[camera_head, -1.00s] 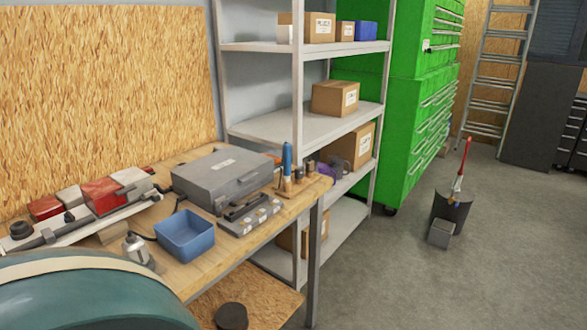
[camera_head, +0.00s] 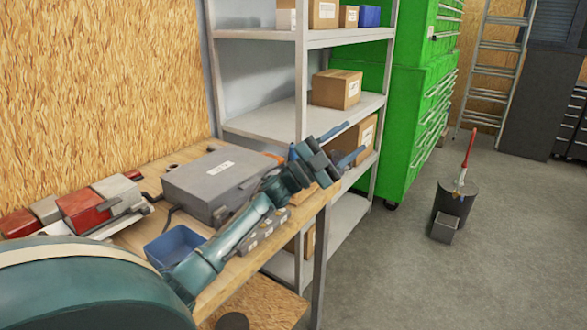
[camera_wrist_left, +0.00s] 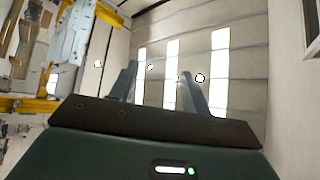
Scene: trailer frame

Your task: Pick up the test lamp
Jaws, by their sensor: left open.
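My left arm reaches in from the lower left over the workbench (camera_head: 215,292). My left gripper (camera_head: 342,145) is open and empty, its two blue-grey fingers pointing right and slightly up above the bench's right end. In the left wrist view the open gripper (camera_wrist_left: 160,82) has nothing between its fingers and faces the ceiling lights. I cannot make out the test lamp now. A slim upright tool with a blue handle stood at the bench's right end in the earlier head view; my gripper and wrist cover that spot. My right gripper is not in view.
A grey case (camera_head: 210,180), a blue bin (camera_head: 172,244) and a grey socket block (camera_head: 268,232) lie close under my arm. Red and grey parts (camera_head: 85,208) lie at left. A metal shelf (camera_head: 262,122) with cardboard boxes (camera_head: 337,88) stands behind. The floor (camera_head: 520,240) at right is mostly clear.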

